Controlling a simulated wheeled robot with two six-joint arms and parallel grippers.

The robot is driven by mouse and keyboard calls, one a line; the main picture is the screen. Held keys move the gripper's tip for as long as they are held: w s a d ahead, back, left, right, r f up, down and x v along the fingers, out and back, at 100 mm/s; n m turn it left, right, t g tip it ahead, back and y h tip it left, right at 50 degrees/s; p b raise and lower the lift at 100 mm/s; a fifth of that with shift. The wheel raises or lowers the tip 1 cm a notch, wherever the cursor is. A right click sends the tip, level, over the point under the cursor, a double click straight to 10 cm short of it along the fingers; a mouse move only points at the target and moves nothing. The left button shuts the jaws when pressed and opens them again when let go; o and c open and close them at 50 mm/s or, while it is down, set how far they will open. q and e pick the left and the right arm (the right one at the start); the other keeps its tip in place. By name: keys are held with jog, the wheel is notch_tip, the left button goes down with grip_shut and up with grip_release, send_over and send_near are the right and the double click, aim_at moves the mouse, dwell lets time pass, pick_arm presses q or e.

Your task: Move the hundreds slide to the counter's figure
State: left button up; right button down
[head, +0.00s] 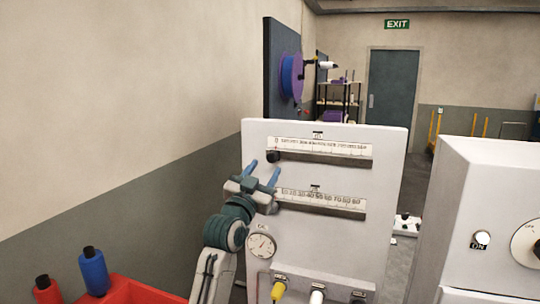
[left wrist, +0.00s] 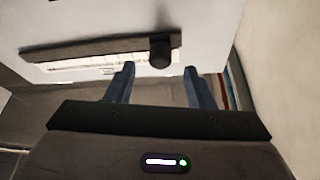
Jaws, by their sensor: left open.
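A white panel (head: 385,230) carries two horizontal scales. The upper scale (head: 325,147) has a black slide knob (head: 274,156) at its left end, by the 0. Its numbers are too small to read surely, but it looks like the hundreds scale. The lower scale (head: 325,199) reads in tens; its left end is behind my gripper. My left gripper (head: 262,171) is open and empty, its blue fingers just below and left of the upper knob. In the left wrist view the knob (left wrist: 160,52) lies between the fingertip lines, just beyond them. No counter figure is readable.
A round gauge (head: 261,246) and a yellow plug (head: 278,290) sit low on the panel. A white cabinet (head: 490,200) stands right. The space before the upper scale is clear.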

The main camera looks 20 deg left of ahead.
aim_at(270, 161)
pick_arm(q)
jog(key=p+x, duration=0.1)
jog(key=x, duration=0.3)
jog(key=shift+w+p, duration=0.25)
jog(key=shift+p, duration=0.05)
jog(key=shift+c, duration=0.2)
grip_shut()
dwell(0.4)
dwell(0.6)
